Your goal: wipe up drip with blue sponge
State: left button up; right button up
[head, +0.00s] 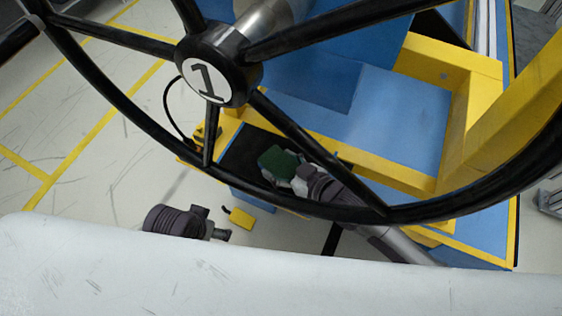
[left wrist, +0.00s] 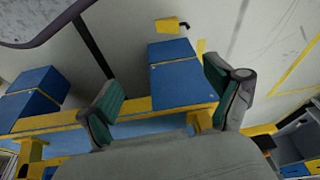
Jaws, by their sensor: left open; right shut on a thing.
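In the head view my right gripper (head: 288,178) is shut on a dark green, block-like thing (head: 277,160), seen through the lower part of the steering wheel. It may be the sponge's top; no blue side of it shows. The thing is over a black panel (head: 240,149) with yellow edging; I cannot tell if it touches. I cannot make out a drip. In the left wrist view my left gripper (left wrist: 162,103) is open and empty, its two green-padded fingers wide apart above the blue and yellow frame.
A black steering wheel (head: 364,35) marked 1 crosses the head view in front of my right arm. A blue and yellow frame (head: 472,120) stands behind it. A white curved surface (head: 250,285) fills the front. A small yellow box (head: 241,218) also shows in the left wrist view (left wrist: 170,25).

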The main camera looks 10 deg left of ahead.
jog(key=shift+r, duration=0.7)
jog(key=shift+s+d+f+p, duration=0.1)
jog(key=shift+s+d+p, duration=0.05)
jog(key=shift+d+p, duration=0.2)
jog(key=shift+s+d+f, duration=0.15)
jog(key=shift+s+d, duration=0.05)
jog(key=shift+d, duration=0.45)
pick_arm(q)
notch_tip(320, 180, down, 7)
jog(key=p, duration=0.1)
jog(key=shift+w+d+g, duration=0.15)
jog(key=shift+g, duration=0.15)
pick_arm(e)
jog(key=shift+s+d+f, duration=0.15)
jog(key=shift+s+d, duration=0.1)
jog(key=shift+d, duration=0.5)
jog(key=shift+s+d+f, duration=0.1)
jog(key=shift+s+d, duration=0.1)
jog(key=shift+d, duration=0.55)
pick_arm(q)
jog(key=shift+f, duration=0.1)
pick_arm(e)
jog(key=shift+r, duration=0.1)
